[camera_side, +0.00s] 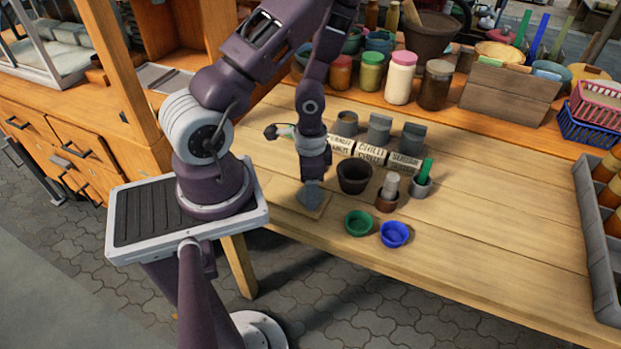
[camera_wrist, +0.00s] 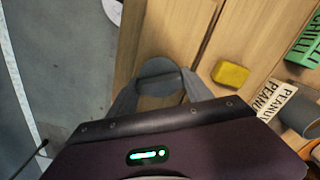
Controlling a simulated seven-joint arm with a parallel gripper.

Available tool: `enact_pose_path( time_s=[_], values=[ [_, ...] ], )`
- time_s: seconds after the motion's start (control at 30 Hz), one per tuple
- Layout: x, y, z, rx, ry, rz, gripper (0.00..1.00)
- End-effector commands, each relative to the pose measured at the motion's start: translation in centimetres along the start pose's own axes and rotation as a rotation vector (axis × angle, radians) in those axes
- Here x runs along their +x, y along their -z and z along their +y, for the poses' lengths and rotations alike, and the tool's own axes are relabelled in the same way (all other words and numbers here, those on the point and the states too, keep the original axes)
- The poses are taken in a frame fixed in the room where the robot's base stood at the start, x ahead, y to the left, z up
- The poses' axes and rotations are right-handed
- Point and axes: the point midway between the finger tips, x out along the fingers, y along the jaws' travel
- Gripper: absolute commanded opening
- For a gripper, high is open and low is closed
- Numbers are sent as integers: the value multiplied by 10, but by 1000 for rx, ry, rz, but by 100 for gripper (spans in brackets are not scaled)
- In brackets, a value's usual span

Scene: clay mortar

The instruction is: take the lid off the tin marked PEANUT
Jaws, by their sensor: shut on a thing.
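My gripper (camera_side: 311,190) (camera_wrist: 160,90) points down low over the front left of the table, above a pale board (camera_side: 290,203). In the wrist view it is shut on a round grey lid (camera_wrist: 160,68); in the side view the lid cannot be told apart from the fingers. The PEANUT label (camera_side: 339,144) stands in front of the leftmost tin (camera_side: 347,124), right of my gripper. The label also shows in the wrist view (camera_wrist: 278,100). That tin's top looks open, without a lid. The CHILLI tin (camera_side: 380,130) and the third tin (camera_side: 411,138) have blocky grey tops.
A dark mortar (camera_side: 354,178), a brown pot (camera_side: 387,203) and a grey pot (camera_side: 422,188) stand right of my gripper. Green (camera_side: 358,223) and blue (camera_side: 395,234) bowls are near the front edge. A yellow block (camera_wrist: 230,74) lies near the label.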

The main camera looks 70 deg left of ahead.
Motion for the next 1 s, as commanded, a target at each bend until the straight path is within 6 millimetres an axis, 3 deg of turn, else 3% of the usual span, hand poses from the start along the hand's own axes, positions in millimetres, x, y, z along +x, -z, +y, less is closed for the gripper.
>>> enact_pose_path(
  time_s=[0.3,0.33,0.43,0.67,0.77,1.0],
  values=[
    [4,0,0,0,2,1,20],
    [4,0,0,0,2,0,62],
    [4,0,0,0,2,0,82],
    [4,0,0,0,2,0,84],
    [4,0,0,0,2,0,100],
    [2,0,0,-1,1,1,100]
  ],
)
